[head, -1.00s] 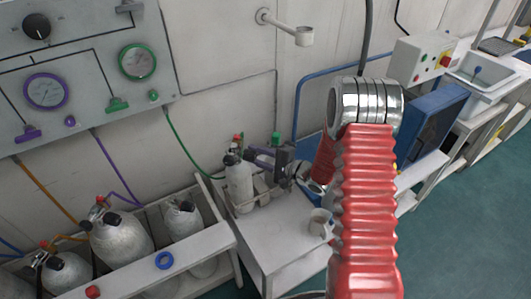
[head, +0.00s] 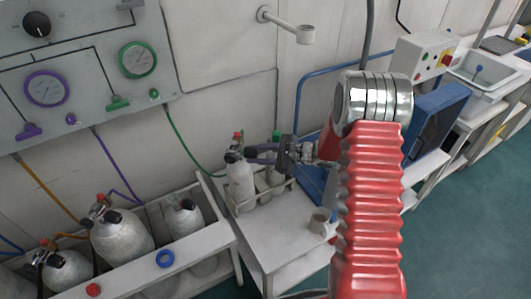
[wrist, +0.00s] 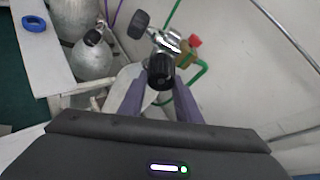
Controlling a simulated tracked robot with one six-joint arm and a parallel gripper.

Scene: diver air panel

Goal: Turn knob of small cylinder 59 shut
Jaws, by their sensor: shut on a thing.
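A small white cylinder (head: 241,184) stands in a low rack on a white table, at the middle of the head view. No number is readable on it. My gripper (head: 257,152) reaches its valve from the right. In the wrist view the valve has a chrome body, a red part and a black knob (wrist: 160,72) facing the camera. The two purple fingers of my gripper (wrist: 158,100) are shut on this black knob, one on each side. A second black knob (wrist: 138,23) points away at the upper left. The knob's turned position cannot be told.
A second small cylinder (head: 274,181) stands beside it in the rack (head: 250,206). A green hose (head: 190,150) runs from the wall panel (head: 85,60) towards the valve. Larger cylinders (head: 120,235) stand in a white bench at left. A cup (head: 320,220) stands on the table.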

